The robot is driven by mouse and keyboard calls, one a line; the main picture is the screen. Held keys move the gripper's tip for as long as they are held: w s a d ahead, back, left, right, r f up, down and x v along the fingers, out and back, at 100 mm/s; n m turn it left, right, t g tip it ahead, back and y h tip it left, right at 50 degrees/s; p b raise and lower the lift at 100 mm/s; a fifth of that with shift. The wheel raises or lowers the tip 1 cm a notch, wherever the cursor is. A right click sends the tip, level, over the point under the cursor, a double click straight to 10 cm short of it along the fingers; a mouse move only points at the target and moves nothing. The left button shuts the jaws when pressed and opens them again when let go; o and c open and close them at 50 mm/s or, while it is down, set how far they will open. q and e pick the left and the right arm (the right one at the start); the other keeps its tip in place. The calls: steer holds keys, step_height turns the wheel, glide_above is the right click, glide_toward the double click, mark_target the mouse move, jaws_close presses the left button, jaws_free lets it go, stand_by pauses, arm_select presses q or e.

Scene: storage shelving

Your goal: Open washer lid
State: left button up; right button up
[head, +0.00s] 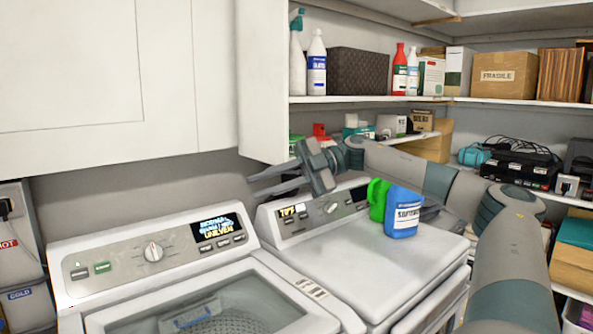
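The white washer (108,242) is at the lower left, with a knob, buttons and a lit display on its rear console. Its lid (262,272) looks down, with a see-through window (240,295) showing the drum; the front edge is cut off by the frame. My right gripper (251,187) comes in from the right, its fingers pointing left. The fingers are apart with nothing between them. It is in the air above and behind the washer console, clear of the lid. My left gripper is out of view.
A second white machine (365,258) stands to the right, with a green bottle (377,199) and a blue bottle (404,212) on top. White cabinets (110,75) hang above the washer. Shelves (370,100) with bottles and boxes fill the back right.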

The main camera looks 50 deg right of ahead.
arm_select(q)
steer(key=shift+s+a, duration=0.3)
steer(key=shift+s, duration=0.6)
arm_select(e)
steer(key=w+r+v, duration=0.1)
steer(key=v, duration=0.7)
steer(key=shift+d, duration=0.2)
arm_select(q)
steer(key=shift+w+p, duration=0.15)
steer(key=shift+p, duration=0.15)
